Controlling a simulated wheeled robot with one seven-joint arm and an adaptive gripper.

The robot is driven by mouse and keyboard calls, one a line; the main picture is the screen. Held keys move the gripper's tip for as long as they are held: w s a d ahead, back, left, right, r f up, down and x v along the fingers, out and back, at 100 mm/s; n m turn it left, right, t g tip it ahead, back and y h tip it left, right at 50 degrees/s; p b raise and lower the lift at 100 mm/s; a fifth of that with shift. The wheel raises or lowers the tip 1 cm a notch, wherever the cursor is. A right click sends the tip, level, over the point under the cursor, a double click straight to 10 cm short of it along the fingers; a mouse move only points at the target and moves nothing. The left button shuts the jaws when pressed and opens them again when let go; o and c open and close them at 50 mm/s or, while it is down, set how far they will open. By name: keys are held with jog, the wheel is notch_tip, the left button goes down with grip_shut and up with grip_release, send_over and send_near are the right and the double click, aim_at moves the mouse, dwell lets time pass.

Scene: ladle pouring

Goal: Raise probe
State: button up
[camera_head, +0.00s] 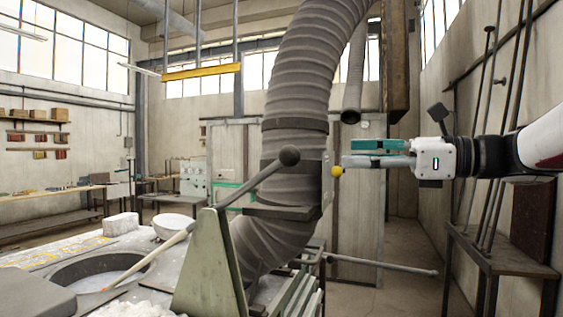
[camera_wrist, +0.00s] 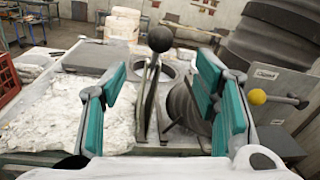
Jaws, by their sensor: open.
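A long rod, which I take to be the probe (camera_head: 150,256), slopes down left into the round furnace opening (camera_head: 66,266). It seems to run up past a grey-green stand (camera_head: 208,265) to a dark ball knob (camera_head: 289,156). The knob also shows in the wrist view (camera_wrist: 161,39), ahead between my fingers and apart from them. My gripper (camera_head: 354,153) has teal pads, points left, and is open and empty, to the right of the knob. In the wrist view the pads of my gripper (camera_wrist: 163,95) stand wide apart.
A thick ribbed duct (camera_head: 300,80) rises behind the knob. A yellow ball (camera_head: 337,171) on a bracket is close to my fingertips in the picture. A horizontal bar (camera_head: 385,265) sticks out lower right. A red crate (camera_wrist: 8,80) is at the left.

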aim_at(300, 155)
jog(key=p+x, duration=0.1)
jog(key=x, duration=1.2)
jog(key=shift+w+a+r+p, duration=0.15)
jog(key=shift+a+p, duration=0.15)
jog(key=shift+p, duration=0.1)
grip_shut()
